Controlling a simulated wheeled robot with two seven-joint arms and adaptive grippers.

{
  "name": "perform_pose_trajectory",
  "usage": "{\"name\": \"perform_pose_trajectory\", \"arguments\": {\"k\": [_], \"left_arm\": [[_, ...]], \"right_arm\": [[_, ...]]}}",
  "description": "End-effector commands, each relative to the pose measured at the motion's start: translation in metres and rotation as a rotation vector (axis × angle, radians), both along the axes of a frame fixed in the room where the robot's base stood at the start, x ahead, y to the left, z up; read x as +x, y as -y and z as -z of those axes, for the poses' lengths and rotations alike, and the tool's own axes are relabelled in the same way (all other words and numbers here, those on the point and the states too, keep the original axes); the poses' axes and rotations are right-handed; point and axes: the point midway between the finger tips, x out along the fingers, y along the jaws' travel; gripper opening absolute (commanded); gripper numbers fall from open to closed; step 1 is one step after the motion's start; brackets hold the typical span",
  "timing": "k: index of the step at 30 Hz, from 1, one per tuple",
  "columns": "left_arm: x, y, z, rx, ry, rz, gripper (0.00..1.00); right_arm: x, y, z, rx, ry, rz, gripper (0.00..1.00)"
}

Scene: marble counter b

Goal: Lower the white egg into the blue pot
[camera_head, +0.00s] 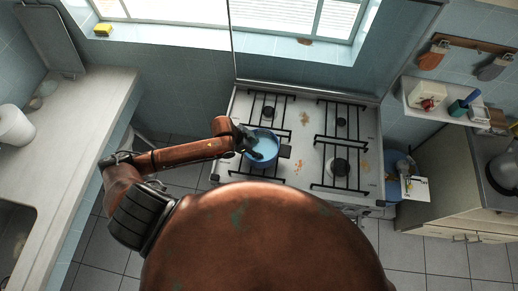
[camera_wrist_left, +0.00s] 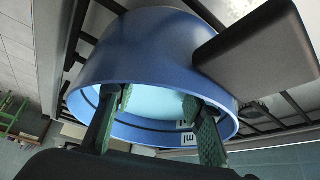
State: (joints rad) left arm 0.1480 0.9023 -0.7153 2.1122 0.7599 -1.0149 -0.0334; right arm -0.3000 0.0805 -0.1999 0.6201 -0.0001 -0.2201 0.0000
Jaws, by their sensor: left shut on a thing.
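The blue pot (camera_head: 266,164) stands on the left part of the stove, with a dark handle on its right side. In the left wrist view the pot (camera_wrist_left: 150,48) fills the upper middle, with a pale blue inside. My left gripper (camera_head: 256,152) reaches into the pot from the left. In the wrist view its two green-padded fingers (camera_wrist_left: 158,103) extend past the rim into the pot, a gap between them. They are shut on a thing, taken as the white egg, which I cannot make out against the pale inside. My right gripper is not in view.
The white stove (camera_head: 300,145) has black grates and brown stains. A pale counter (camera_head: 75,130) runs along the left. A shelf (camera_head: 440,105) with small items and a blue bin (camera_head: 393,188) are at the right. The stove's right burners are empty.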

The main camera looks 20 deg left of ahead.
Motion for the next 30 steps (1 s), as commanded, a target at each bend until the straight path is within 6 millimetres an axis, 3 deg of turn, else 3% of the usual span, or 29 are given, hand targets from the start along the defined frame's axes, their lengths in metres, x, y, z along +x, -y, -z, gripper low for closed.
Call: {"name": "perform_pose_trajectory", "arguments": {"k": [4,5,14,23,30], "left_arm": [[0.000,0.000,0.000,-0.001,-0.001,0.000,0.28],[0.000,0.000,0.000,-0.001,-0.001,0.000,0.38],[0.000,0.000,0.000,-0.001,-0.001,0.000,0.58],[-0.001,-0.001,-0.002,0.001,-0.001,0.000,0.58],[-0.011,-0.015,-0.031,0.004,0.001,0.002,0.58]], "right_arm": [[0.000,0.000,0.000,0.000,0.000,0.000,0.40],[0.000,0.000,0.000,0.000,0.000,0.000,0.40],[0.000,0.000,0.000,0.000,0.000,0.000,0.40],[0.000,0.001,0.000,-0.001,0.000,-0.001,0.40],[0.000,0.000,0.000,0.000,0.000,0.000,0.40]]}}
